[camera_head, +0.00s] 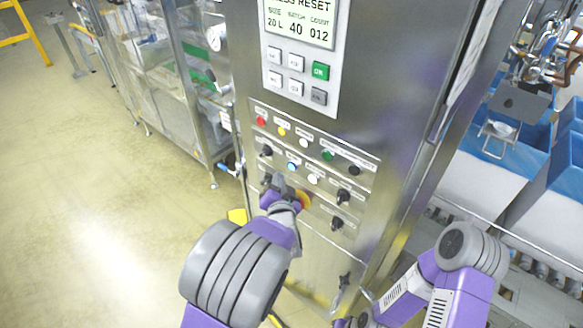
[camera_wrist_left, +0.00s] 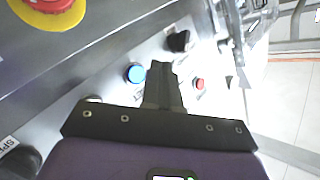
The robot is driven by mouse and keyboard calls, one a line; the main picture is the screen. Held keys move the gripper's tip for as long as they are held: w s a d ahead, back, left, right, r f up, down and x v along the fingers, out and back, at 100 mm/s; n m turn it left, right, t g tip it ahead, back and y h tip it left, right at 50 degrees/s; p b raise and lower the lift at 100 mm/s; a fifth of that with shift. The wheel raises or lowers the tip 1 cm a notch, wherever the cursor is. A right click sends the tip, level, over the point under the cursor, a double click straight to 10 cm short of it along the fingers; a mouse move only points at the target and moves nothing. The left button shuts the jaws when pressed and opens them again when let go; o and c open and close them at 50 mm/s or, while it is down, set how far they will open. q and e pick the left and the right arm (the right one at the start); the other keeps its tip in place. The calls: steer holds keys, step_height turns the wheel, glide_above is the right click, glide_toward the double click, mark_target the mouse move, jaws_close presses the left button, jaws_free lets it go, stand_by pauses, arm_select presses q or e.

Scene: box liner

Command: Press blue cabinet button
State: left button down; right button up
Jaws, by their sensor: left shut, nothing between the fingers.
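In the left wrist view the blue button (camera_wrist_left: 136,73) is fully visible, close to the left of the shut fingertips (camera_wrist_left: 162,72). I see no contact between them, but the depth gap is hard to judge. My right forearm shows at the lower right of the head view; its gripper is out of frame.
A red emergency knob on a yellow plate (camera_wrist_left: 60,17) sits close to my left wrist. Black selector knobs (camera_head: 343,196), a white button (camera_head: 313,179) and a red button (camera_head: 261,121) are nearby. A screen and keypad (camera_head: 298,75) are above. Floor at left is open.

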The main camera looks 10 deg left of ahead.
arm_select(q)
steer(key=shift+w+d, duration=0.6)
steer(key=shift+w, duration=0.35)
steer(key=shift+w+d, duration=0.1)
stand_by(1.4)
steer(key=shift+w+d+p, duration=0.15)
steer(key=shift+w+p, duration=0.1)
steer(key=shift+p, duration=0.05)
steer(key=shift+w+d, duration=0.2)
steer(key=shift+w, duration=0.15)
stand_by(0.6)
steer(key=shift+s+a, duration=0.1)
steer(key=shift+s, duration=0.05)
steer(key=shift+s+a, duration=0.35)
steer(key=shift+s, duration=0.2)
steer(key=s+a, duration=0.1)
steer(key=s, duration=0.1)
steer(key=s+a, duration=0.1)
steer(key=s, duration=0.1)
steer(key=shift+a, duration=0.35)
